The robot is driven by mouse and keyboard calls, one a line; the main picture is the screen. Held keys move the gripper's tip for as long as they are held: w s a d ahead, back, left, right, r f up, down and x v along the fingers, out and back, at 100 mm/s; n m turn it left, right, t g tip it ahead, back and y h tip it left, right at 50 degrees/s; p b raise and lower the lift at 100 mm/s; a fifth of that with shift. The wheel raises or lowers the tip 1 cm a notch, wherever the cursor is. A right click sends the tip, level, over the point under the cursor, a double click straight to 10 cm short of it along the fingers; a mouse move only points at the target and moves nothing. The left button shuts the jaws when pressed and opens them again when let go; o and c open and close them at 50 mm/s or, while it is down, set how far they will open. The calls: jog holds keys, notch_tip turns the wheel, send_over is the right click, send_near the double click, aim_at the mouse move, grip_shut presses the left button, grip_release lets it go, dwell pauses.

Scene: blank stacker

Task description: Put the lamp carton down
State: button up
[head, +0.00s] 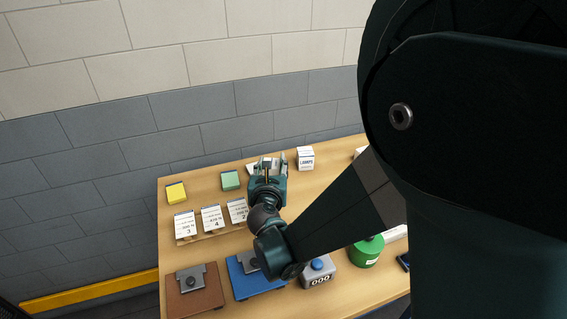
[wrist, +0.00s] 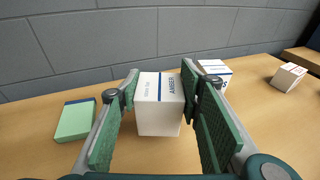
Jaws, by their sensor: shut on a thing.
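A white carton with a dark blue stripe and the word AMBER (wrist: 160,110) is between the fingers of my gripper (wrist: 165,110) in the wrist view. I take it as the lamp carton; its smaller print is too small to read. My gripper is shut on it, with a green-padded finger at each side. The carton is upright, and I cannot tell whether its base touches the table. In the head view my gripper (head: 268,165) is over the back part of the table and hides most of the carton.
A white box (head: 305,158) stands right of my gripper; green (head: 230,180) and yellow (head: 175,192) blocks are to the left. Numbered cards (head: 212,218) stand nearer. A brown plate (head: 190,292), blue plate (head: 245,283), counter box (head: 318,272) and green container (head: 366,254) line the front.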

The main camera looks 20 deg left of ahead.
aim_at(272, 172)
jog(key=shift+f+b, duration=0.45)
jog(key=shift+f, duration=1.3)
jog(key=shift+f, duration=0.15)
jog(key=o, duration=0.9)
jog(key=shift+r, duration=0.2)
jog(key=p+v, duration=0.2)
jog(key=v, duration=1)
jog(key=shift+w+d+r, duration=0.1)
jog(key=shift+w, duration=0.05)
